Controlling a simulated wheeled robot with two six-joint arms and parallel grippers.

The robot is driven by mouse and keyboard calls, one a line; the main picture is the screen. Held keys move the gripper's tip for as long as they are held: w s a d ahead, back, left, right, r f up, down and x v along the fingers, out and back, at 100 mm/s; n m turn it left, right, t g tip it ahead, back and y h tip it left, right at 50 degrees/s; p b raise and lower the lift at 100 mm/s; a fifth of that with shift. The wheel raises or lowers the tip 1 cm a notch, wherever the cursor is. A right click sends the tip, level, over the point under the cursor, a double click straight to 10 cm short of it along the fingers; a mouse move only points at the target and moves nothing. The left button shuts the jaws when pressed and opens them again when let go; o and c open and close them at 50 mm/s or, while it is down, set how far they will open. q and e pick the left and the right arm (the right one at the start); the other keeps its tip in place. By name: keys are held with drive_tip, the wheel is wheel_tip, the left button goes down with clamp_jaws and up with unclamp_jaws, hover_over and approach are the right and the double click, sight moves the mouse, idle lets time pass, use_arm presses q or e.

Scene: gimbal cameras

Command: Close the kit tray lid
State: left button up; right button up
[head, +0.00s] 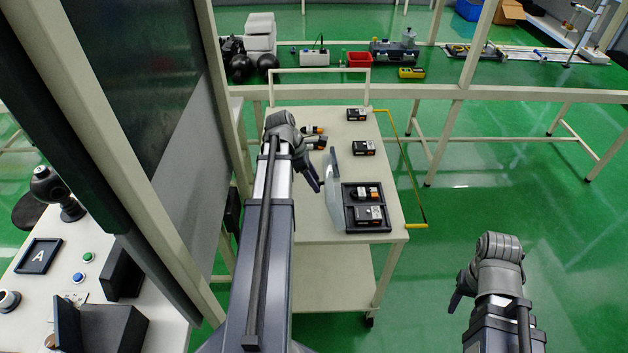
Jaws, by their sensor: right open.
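The dark kit tray (350,211) sits at the front right of the cream cart top, with black and orange boxed items (367,213) in its compartments. Its pale translucent lid (334,196) stands raised along the tray's left side, so the tray is open. My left gripper (314,184) is just left of the lid, near its upper part; a gap or contact with the lid is hard to judge, and so is the jaw opening. My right gripper (457,299) is open and empty, away to the right of the cart over the floor.
Loose boxed items lie on the cart: one at the back (356,114), one behind the tray (363,148) and some (314,136) beside my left wrist. A yellow handle frame (413,180) runs along the cart's right side. A post and dark panel stand at left.

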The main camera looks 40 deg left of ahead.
use_arm(q)
clamp_jaws()
idle(1.1)
